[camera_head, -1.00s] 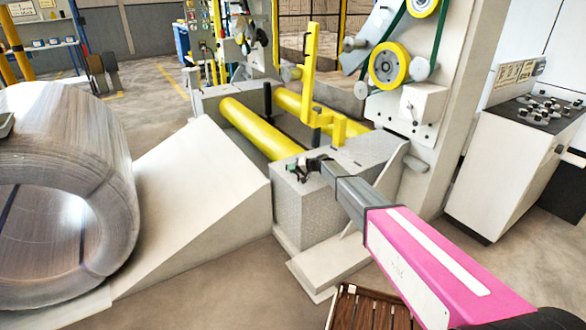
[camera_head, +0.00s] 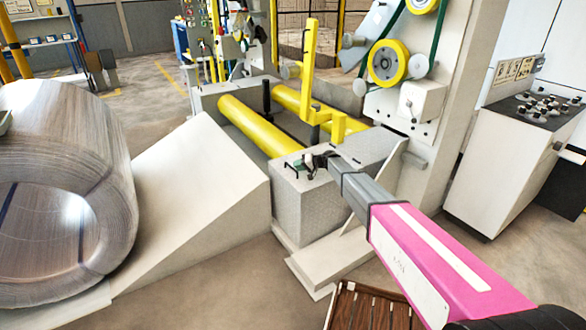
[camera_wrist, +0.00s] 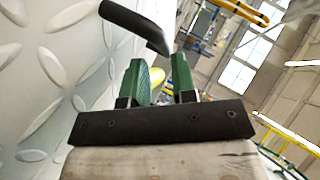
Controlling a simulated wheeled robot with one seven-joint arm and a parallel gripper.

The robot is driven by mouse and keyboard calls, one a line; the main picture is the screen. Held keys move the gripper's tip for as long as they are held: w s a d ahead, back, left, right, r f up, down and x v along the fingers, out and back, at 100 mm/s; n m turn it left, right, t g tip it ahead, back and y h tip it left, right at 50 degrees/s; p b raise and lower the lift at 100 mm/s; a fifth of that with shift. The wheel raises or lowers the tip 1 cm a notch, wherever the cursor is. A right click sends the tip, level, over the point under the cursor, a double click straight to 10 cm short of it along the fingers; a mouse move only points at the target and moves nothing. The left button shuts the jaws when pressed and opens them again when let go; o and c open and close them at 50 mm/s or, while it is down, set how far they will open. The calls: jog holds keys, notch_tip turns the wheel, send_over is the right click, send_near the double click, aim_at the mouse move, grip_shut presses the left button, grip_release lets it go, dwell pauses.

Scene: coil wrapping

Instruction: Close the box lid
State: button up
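The box (camera_head: 300,205) is a grey block with patterned metal plate, standing in front of the yellow rollers. A thin dark handle (camera_head: 292,166) shows on its top, left of my gripper (camera_head: 313,163). In the wrist view, patterned plate (camera_wrist: 45,75) fills the left side. A black bar-like handle (camera_wrist: 138,27) lies just beyond my gripper's two green fingers (camera_wrist: 160,80). The fingers stand apart with a gap between them and grip nothing visible. I cannot tell whether the handle touches the fingertips. The lid's edges and angle are unclear.
Yellow rollers (camera_head: 250,130) and a yellow upright post (camera_head: 309,70) stand behind the box. A large wire coil (camera_head: 105,150) and a pale ramp (camera_head: 195,180) are at left. A control desk (camera_head: 505,155) is at right. A wooden slatted piece (camera_head: 365,308) lies at the bottom.

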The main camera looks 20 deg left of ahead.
jog(key=v, duration=0.7)
jog(key=s+d+m+h, duration=0.2)
jog(key=s+d+h, duration=0.2)
jog(key=s+d, duration=0.8)
jog(key=s+d+r+m+h, duration=0.1)
jog(key=s+d+h, duration=0.3)
jog(key=s+d, duration=0.9)
jog(key=s+d+r+m+h, duration=0.1)
jog(key=s+d+h, duration=0.4)
jog(key=s+d, duration=0.7)
jog(key=d+m, duration=0.1)
jog(key=d, duration=1.3)
jog(key=shift+s+d+r+m, duration=0.25)
jog(key=shift+s+m, duration=0.05)
jog(key=shift+s, duration=0.05)
